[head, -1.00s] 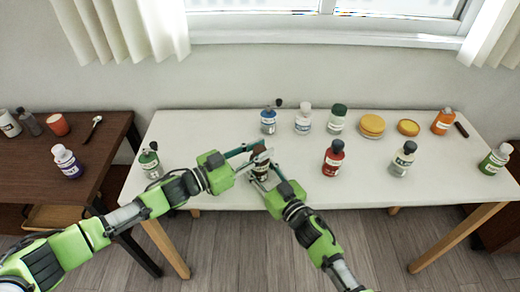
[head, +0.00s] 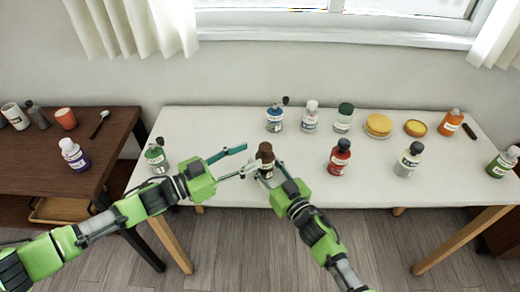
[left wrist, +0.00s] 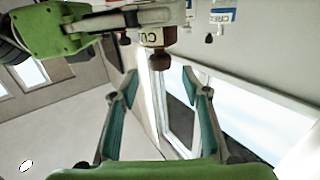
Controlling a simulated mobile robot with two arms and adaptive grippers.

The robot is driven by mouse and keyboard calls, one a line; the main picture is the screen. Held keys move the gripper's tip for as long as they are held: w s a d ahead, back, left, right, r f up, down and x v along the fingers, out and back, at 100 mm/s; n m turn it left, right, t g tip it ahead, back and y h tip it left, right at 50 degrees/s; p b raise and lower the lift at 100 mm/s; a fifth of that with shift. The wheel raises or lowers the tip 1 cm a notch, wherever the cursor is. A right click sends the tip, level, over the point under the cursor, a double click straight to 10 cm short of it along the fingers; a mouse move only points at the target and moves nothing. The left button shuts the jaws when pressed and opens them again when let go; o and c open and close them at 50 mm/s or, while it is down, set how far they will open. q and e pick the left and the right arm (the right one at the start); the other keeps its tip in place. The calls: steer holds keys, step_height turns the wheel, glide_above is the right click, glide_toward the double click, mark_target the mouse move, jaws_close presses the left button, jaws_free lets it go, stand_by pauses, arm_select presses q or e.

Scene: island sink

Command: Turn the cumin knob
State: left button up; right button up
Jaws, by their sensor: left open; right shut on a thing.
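The brown cumin bottle (head: 266,155) stands near the front edge of the white table, with its dark brown knob on top. In the left wrist view its label (left wrist: 150,37) shows the letters "CU", and the knob (left wrist: 161,58) points toward my left gripper. My right gripper (head: 269,170) is shut on the bottle's body from the front. My left gripper (head: 249,158) is open just left of the bottle, its fingers spread and empty. In the left wrist view the left fingers (left wrist: 160,78) are wide apart, with the knob beyond their tips and not touched.
A red bottle (head: 339,158) and a grey-white bottle (head: 408,160) stand to the right. A green-labelled bottle (head: 156,156) stands left, near my left arm. More jars and two yellow-lidded tubs (head: 378,125) line the back. The table's middle is fairly clear.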

arm_select(q)
steer(key=v, duration=0.5)
steer(key=shift+a, duration=0.1)
stand_by(0.3)
arm_select(e)
steer(key=o, duration=1.3)
